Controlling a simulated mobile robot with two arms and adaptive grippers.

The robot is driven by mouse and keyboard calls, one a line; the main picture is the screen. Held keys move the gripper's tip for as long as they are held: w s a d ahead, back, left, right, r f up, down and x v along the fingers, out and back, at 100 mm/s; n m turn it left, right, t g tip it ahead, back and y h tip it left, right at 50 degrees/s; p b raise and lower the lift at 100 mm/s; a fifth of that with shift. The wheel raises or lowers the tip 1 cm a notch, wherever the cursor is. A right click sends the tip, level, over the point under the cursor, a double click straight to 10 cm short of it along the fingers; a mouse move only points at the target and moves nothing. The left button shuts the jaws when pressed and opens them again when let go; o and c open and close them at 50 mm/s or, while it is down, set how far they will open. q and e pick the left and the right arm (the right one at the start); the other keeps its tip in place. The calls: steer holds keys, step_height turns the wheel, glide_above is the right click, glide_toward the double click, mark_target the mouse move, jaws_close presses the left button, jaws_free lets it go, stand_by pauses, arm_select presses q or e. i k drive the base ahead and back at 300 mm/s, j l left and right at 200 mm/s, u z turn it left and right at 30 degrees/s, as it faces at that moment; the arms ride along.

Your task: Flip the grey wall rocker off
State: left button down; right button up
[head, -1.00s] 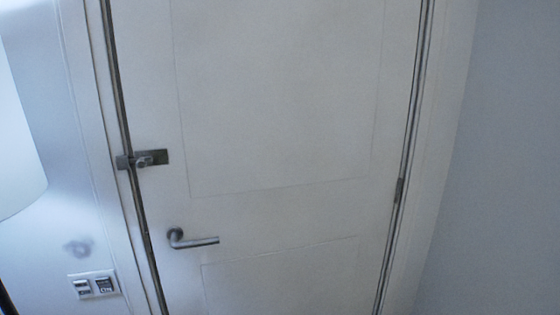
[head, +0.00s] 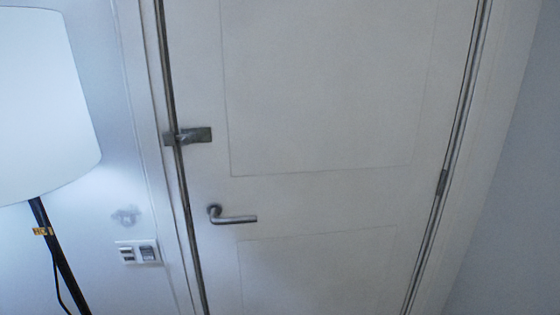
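A wall switch plate (head: 138,253) with a pale frame sits on the wall at the lower left, left of the door frame. It holds two grey rockers side by side, a left one (head: 127,255) and a right one (head: 148,253). They are too small and blurred to tell which way each is tipped. Neither of my grippers shows in the head view.
A lit floor lamp with a white shade (head: 45,105) and dark pole (head: 58,255) stands left of the switch plate. A closed white door (head: 320,90) with a lever handle (head: 232,217) and a latch (head: 190,136) fills the middle. A grey smudge (head: 126,215) marks the wall above the plate.

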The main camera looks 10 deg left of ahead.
mark_target(147, 253)
steer(key=u, duration=1.2)
